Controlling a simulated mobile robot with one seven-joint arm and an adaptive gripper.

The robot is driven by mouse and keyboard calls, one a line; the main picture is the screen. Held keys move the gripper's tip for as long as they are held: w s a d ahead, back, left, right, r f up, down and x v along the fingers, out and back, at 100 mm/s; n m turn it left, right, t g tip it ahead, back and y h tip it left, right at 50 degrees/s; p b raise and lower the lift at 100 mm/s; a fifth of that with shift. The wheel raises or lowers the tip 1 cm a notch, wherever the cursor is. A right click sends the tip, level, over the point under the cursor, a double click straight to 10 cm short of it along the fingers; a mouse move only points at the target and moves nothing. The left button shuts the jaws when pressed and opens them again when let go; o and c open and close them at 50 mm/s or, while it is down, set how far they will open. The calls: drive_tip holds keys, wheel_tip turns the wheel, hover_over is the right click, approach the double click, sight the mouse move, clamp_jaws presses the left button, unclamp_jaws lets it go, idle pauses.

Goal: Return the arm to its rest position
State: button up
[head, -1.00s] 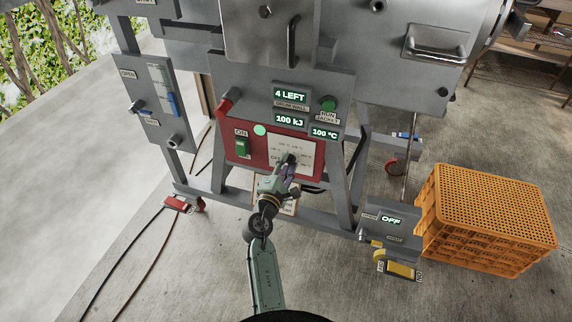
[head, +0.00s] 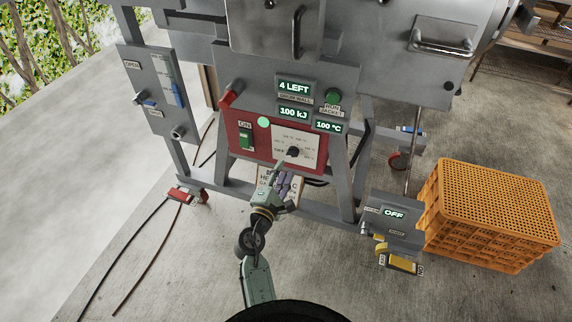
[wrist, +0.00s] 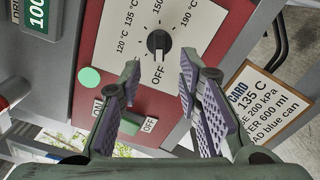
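My gripper (head: 284,180) is in front of the machine's red control panel (head: 235,137), just below the black dial knob (head: 293,151). In the wrist view my gripper (wrist: 158,85) has its two purple-padded fingers spread with nothing between them. The knob (wrist: 159,42) stands beyond the fingertips, apart from them, on a white temperature plate (wrist: 115,32). My arm reaches up from the bottom of the head view.
A green ON switch (head: 246,138) and a lit green lamp (head: 264,122) are on the panel. A grey box reading OFF (head: 393,213) and orange crates (head: 490,210) stand at right. A card (wrist: 262,100) is right of my fingers. The floor at left is mostly clear, with cables.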

drive_tip(key=shift+s+a, duration=0.1)
drive_tip(key=shift+s, duration=0.2)
